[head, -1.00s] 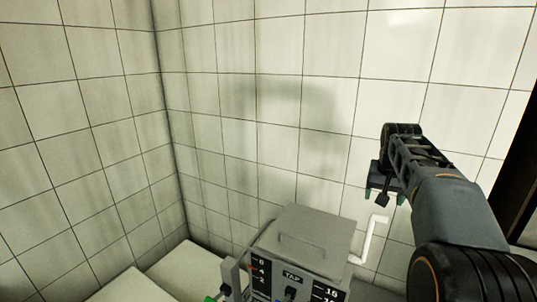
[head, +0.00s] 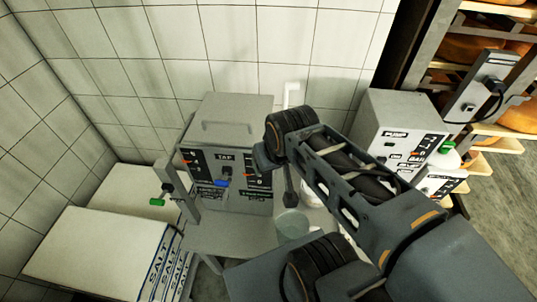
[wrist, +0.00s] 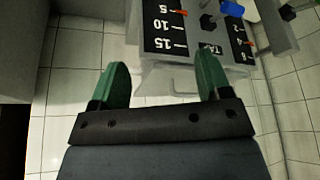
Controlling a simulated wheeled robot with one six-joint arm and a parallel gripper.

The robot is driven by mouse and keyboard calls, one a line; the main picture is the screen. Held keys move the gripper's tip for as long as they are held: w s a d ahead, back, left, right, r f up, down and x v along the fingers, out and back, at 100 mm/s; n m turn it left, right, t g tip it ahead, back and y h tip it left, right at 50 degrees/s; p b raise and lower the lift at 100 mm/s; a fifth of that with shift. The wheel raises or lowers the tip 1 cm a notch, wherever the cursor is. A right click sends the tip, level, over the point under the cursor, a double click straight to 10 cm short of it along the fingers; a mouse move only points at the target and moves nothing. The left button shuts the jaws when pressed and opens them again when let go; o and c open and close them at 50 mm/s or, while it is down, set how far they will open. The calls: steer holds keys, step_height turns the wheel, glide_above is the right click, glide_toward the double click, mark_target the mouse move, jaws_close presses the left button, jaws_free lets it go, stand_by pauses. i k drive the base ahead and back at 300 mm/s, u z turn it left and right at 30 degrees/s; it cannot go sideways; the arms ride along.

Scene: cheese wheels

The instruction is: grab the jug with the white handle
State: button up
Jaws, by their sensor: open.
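My gripper (wrist: 163,82) is open and empty in the wrist view, with its two green fingertips wide apart. In the head view my arm reaches over the bench in front of the grey TAP box, and the fingertips are hidden. A pale, greenish round vessel (head: 292,226), perhaps a jug, stands on the bench just below my arm; my arm partly covers it. I cannot make out a white handle on it. A small white piece (head: 311,196) shows beside my arm, too covered to identify. No jug is clear in the wrist view.
The grey TAP box (head: 224,135) stands on the bench (head: 235,236) against the tiled wall. A white bent pipe (head: 291,92) rises behind it. White salt sacks (head: 95,250) are at left. A PUMP box (head: 400,120) and cheese shelves stand at right.

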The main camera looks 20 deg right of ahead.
mark_target(292, 225)
steer(key=u, duration=0.95)
steer(key=k, duration=0.55)
steer(key=u, duration=1)
steer(key=k, duration=1.45)
steer(key=z, duration=0.7)
steer(key=i, duration=0.5)
steer(key=z, duration=0.05)
